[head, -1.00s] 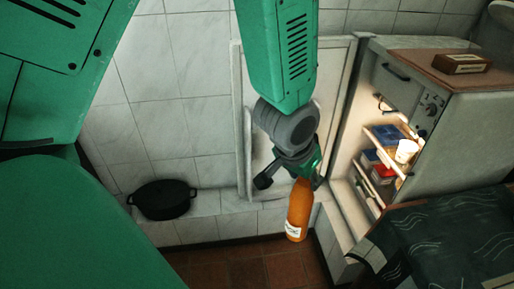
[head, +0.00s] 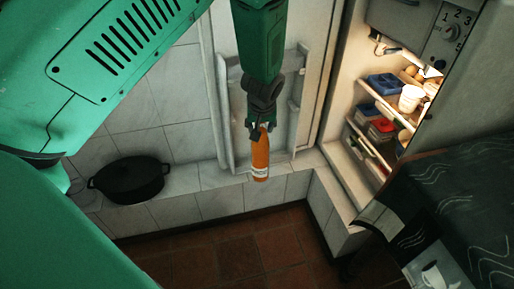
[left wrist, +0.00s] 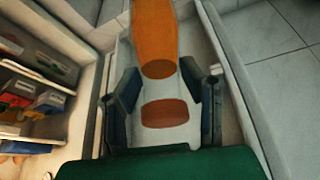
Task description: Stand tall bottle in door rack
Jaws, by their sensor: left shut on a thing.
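The tall orange bottle (head: 260,153) with a white label hangs roughly upright from my left gripper (head: 257,128), which is shut on its upper end. The open fridge door (head: 238,110) with its pale raised-sided rack (head: 296,125) is behind the bottle in the head view. The bottle overlaps the door's lower part; I cannot tell whether it touches the rack. In the left wrist view, the bottle (left wrist: 155,35) extends upward beyond the fingers of my left gripper (left wrist: 164,95). A reddish oval between the fingers is unclear. My right gripper is not in view.
The lit fridge interior, with a white cup (head: 411,98) and blue box (head: 385,85), is to the right. A black pot (head: 130,180) stands on the tiled ledge (head: 205,175) at left. A dark cloth (head: 450,200) covers a surface at lower right.

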